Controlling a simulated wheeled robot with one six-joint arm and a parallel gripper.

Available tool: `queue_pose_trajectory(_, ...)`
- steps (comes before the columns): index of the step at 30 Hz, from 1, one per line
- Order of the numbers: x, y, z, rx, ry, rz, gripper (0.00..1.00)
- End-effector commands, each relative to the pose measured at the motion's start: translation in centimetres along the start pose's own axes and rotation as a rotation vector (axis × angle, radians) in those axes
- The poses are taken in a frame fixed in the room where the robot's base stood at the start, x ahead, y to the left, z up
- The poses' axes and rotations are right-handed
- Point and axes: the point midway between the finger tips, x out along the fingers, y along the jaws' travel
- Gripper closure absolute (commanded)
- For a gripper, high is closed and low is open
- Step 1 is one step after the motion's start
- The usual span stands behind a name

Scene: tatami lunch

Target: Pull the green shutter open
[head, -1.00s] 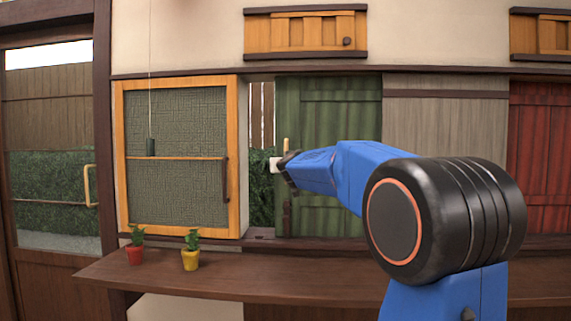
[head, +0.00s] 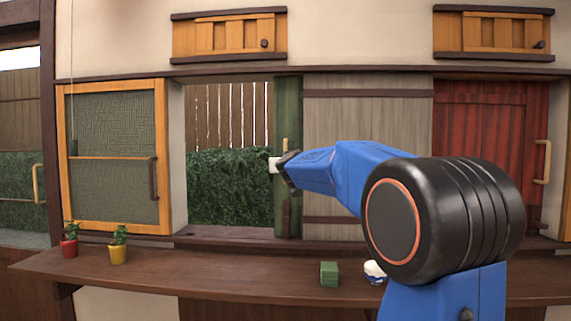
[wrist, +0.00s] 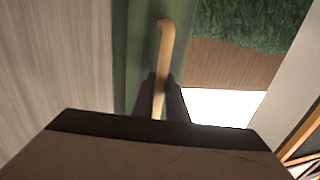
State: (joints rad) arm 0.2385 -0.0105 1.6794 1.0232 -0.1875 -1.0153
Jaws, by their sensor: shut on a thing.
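The green shutter (head: 288,120) shows as a narrow upright strip in the head view, at the right side of a wide opening (head: 230,150). The rest of it is hidden behind the grey wooden panel (head: 367,140). The shutter also shows in the wrist view (wrist: 135,50). Its light wooden handle (wrist: 164,45) stands between my gripper's fingers in the wrist view. My gripper (head: 276,164) is shut on the handle, at the shutter's left part. My arm hides part of the grey panel.
A framed screen panel (head: 115,120) stands left of the opening and a red shutter (head: 487,140) right. On the long shelf (head: 220,275) stand a red pot (head: 69,248), a yellow pot (head: 118,254), a green block (head: 329,274) and a white-and-blue item (head: 373,270). Hedge and fence show through the opening.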

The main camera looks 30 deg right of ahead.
Motion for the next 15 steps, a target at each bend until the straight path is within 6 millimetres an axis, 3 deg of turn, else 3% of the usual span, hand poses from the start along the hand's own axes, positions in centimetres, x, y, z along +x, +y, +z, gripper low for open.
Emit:
queue_pose_trajectory(11, -0.01, -0.04, 0.09, 0.0, -0.001, -0.001, 1.0)
queue_pose_trajectory(12, 0.0, -0.03, 0.09, 0.0, -0.001, -0.001, 0.78)
queue_pose_trajectory(13, 0.0, -0.03, 0.09, 0.0, -0.001, -0.001, 0.71)
queue_pose_trajectory(15, 0.0, -0.03, 0.07, 0.0, -0.001, -0.001, 0.69)
